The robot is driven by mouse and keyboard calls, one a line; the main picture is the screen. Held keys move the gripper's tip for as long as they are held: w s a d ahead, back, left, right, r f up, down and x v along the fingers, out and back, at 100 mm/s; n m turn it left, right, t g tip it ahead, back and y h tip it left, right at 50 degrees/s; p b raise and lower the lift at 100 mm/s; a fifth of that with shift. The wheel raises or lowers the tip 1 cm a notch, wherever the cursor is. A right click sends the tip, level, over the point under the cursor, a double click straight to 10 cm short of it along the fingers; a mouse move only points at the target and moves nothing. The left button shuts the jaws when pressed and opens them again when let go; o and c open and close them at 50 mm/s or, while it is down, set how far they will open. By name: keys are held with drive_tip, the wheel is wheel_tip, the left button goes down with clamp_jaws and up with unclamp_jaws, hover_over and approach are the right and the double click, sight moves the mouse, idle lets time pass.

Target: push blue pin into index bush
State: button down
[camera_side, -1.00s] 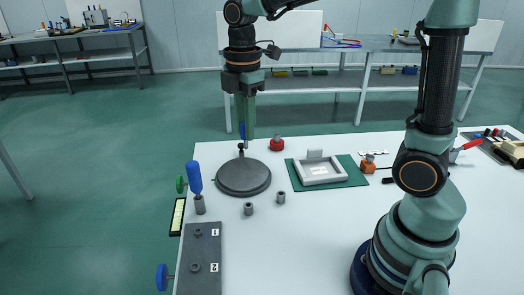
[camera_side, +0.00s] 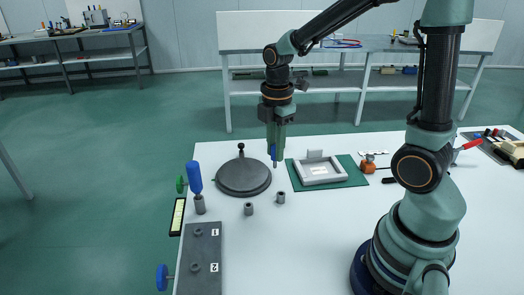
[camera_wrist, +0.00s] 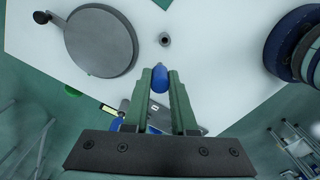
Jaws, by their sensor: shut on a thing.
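My gripper (camera_side: 276,156) is shut on a blue pin (camera_side: 273,153), held upright above the white table, right of the round grey disc. The pin also shows between the fingers in the wrist view (camera_wrist: 160,78). A dark grey plate (camera_side: 206,250) lies at the table's left front edge, with a bush by label 1 (camera_side: 198,232) and another by label 2 (camera_side: 195,267). Two loose grey bushes (camera_side: 249,208) (camera_side: 281,197) stand on the table in front of my gripper. I cannot tell which is the index bush.
The grey disc (camera_side: 243,178) has a black knob. A blue handle (camera_side: 194,176) stands in a grey sleeve at the left edge. A blue side knob (camera_side: 162,277) sticks out from the plate. A grey frame (camera_side: 319,182) lies on a green mat. The table's middle front is clear.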

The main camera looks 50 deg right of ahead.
drive_tip(key=shift+s+d+f, duration=0.65)
drive_tip(key=shift+d+f, duration=0.15)
drive_tip(key=shift+f, duration=0.15)
drive_tip(key=shift+f, duration=0.1)
drive_tip(key=shift+f, duration=2.8)
drive_tip(key=shift+f, duration=1.95)
drive_tip(key=c, duration=0.6)
unclamp_jaws()
drive_tip(key=shift+c, duration=0.2)
